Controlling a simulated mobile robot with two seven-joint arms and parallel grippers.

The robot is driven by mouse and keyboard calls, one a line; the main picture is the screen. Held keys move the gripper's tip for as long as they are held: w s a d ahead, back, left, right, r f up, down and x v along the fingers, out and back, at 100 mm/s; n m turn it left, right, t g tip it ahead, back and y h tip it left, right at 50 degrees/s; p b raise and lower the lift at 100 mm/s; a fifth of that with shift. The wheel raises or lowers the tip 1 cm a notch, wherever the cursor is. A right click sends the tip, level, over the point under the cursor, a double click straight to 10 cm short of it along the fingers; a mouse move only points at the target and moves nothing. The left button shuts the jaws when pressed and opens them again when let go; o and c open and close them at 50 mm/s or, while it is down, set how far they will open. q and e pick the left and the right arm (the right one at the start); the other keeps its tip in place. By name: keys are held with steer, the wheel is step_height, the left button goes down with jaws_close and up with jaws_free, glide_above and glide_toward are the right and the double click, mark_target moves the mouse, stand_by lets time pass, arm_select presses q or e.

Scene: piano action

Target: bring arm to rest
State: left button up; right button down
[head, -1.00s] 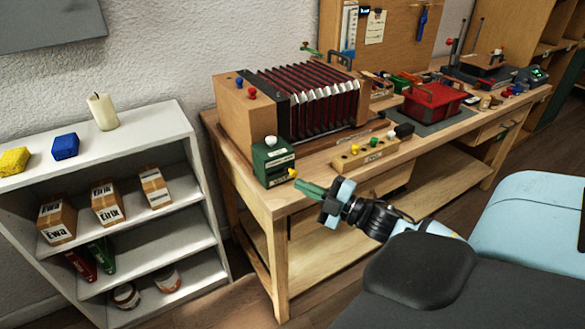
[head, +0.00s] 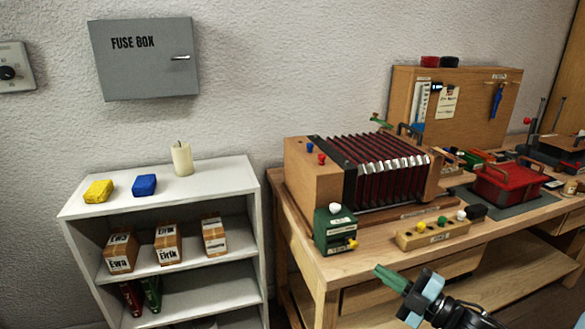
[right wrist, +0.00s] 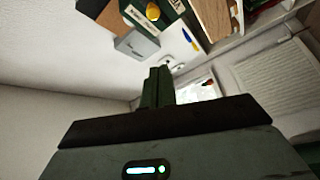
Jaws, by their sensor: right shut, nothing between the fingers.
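My right gripper (head: 391,279) has green fingers and a light blue body. In the head view it hangs in front of the workbench (head: 372,246), at the lower right of the picture. Its fingers are shut with nothing between them. In the right wrist view the shut green fingers (right wrist: 158,87) point up the picture, apart from anything else. My left gripper is not in view.
The bench carries a red and black bellows instrument (head: 385,175), a green box (head: 333,229) and a wooden block with knobs (head: 433,233). A white shelf (head: 75,208) with boxes stands at left. A grey fuse box (head: 146,70) hangs above it.

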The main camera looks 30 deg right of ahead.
steer(key=shift+a+f, duration=0.1)
